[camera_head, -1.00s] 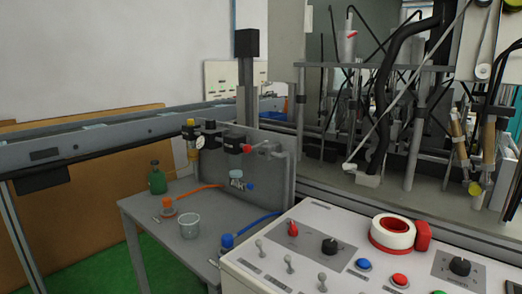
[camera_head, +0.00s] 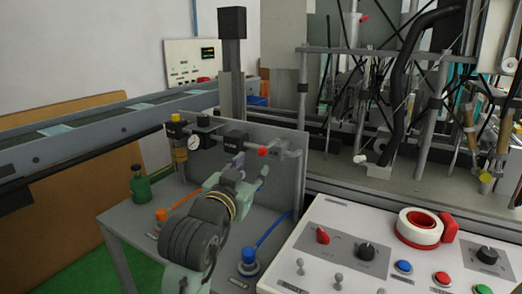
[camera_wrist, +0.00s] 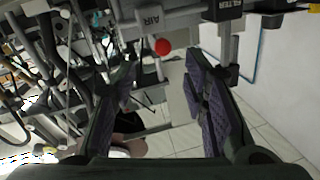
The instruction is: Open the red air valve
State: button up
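The red air valve shows as a small red knob (camera_head: 262,151) on the pipework of the grey panel in the head view. In the wrist view it is a round red ball (camera_wrist: 162,46) beside a grey block marked "AIR". My gripper (camera_head: 252,168) is just in front of the panel, close to the knob and a little below it in the picture. In the wrist view my gripper (camera_wrist: 164,58) is open, with its purple-padded fingers spread and nothing between them. The red knob appears in the gap near the fingertips, with no visible contact.
A pressure gauge (camera_head: 194,142) and black fittings line the panel (camera_head: 285,190). On the small table are a green bottle (camera_head: 140,183) and orange and blue hoses. A white control console (camera_head: 330,270) carries switches and a tape roll (camera_head: 418,228) at right. A conveyor (camera_head: 80,140) runs behind.

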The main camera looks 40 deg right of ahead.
aim_at(261, 154)
jog(key=p+x, duration=0.2)
jog(key=x, duration=0.8)
jog(key=shift+w+a, duration=0.1)
jog(key=shift+a, duration=0.05)
jog(key=shift+c, duration=0.4)
grip_shut()
